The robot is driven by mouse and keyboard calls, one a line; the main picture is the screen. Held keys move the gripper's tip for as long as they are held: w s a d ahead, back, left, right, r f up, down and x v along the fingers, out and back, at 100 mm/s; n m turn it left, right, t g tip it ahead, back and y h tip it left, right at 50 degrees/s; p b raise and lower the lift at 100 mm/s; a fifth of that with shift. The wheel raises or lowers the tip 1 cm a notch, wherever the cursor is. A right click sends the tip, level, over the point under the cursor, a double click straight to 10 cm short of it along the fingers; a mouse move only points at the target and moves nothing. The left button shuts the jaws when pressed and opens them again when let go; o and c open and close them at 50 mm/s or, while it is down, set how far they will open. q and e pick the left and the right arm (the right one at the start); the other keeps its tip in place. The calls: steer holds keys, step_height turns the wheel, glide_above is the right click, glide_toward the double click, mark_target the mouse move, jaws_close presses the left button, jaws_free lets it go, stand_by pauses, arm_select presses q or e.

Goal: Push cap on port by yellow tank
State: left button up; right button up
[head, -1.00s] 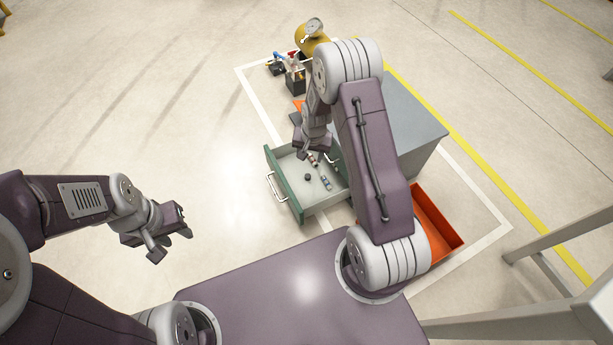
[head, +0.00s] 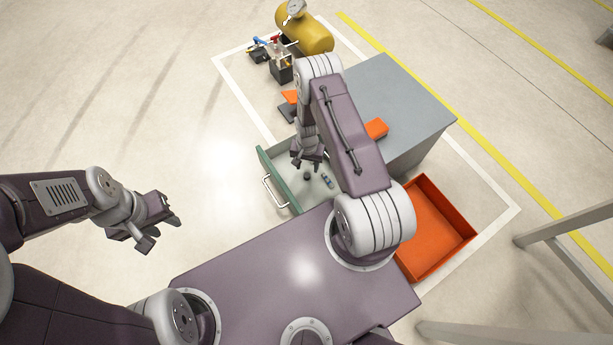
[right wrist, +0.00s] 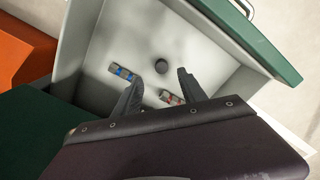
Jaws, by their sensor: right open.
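The yellow tank (head: 312,37) lies at the top of the head view with a round gauge on it. Beside it is a dark block with red and blue fittings (head: 280,68); I cannot make out the port. A small dark round piece, perhaps the cap (head: 307,176), lies in the open drawer (head: 284,178). It also shows in the right wrist view (right wrist: 161,66). My right gripper (right wrist: 160,80) is open and empty over the drawer, its fingertips on either side of the round piece in that view. My left gripper (head: 161,231) appears open and empty over bare floor.
A blue-banded cylinder (head: 327,181) and a red-banded one (right wrist: 171,98) lie in the drawer. The grey cabinet (head: 405,105) stands beside my right arm. An orange bin (head: 437,225) is at the lower right. Floor left of the drawer is clear.

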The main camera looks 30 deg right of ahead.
mark_target(307, 176)
step_height(307, 176, down, 3)
steer(key=shift+r+b, duration=0.1)
steer(key=shift+b, duration=0.6)
step_height(307, 176, down, 5)
steer(key=b, duration=0.4)
steer(key=shift+w+b, duration=0.15)
steer(key=shift+b, duration=0.2)
arm_select(q)
step_height(307, 176, down, 7)
steer(key=shift+r, duration=0.15)
arm_select(e)
jaws_close()
